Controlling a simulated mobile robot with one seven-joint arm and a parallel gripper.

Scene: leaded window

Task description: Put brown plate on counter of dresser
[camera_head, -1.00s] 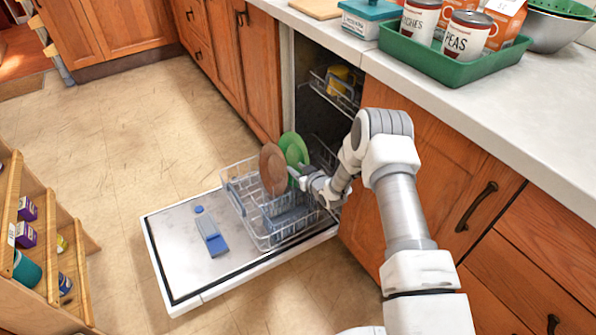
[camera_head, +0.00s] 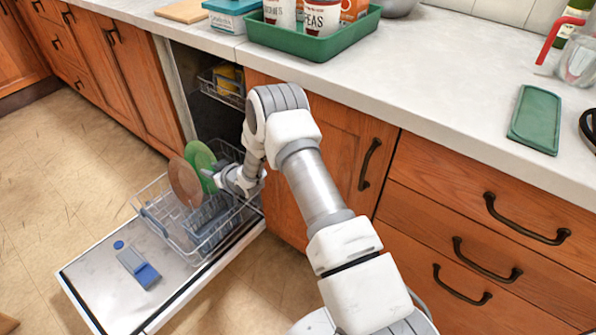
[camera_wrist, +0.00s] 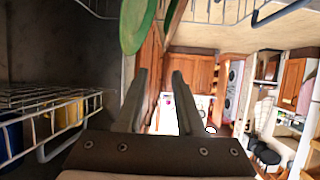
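The brown plate (camera_head: 184,182) stands upright in the lower rack of the open dishwasher. A green plate (camera_head: 201,160) stands upright just behind it, to the right. My gripper (camera_head: 212,176) is at the right side of the plates, close to the green one; whether it touches is unclear. In the wrist view my gripper (camera_wrist: 160,85) has its two fingers apart with nothing between them. The green plate (camera_wrist: 135,25) shows beyond the fingers there, with a brown edge beside it that may be the brown plate. The pale counter (camera_head: 450,75) runs above wooden drawers.
The wire rack (camera_head: 150,205) sits on the lowered dishwasher door (camera_head: 100,280), which holds a blue-grey item (camera_head: 138,268). A green tray (camera_head: 315,42) with cans stands on the counter. A flat green item (camera_head: 535,118) lies further right. Bare counter lies between them.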

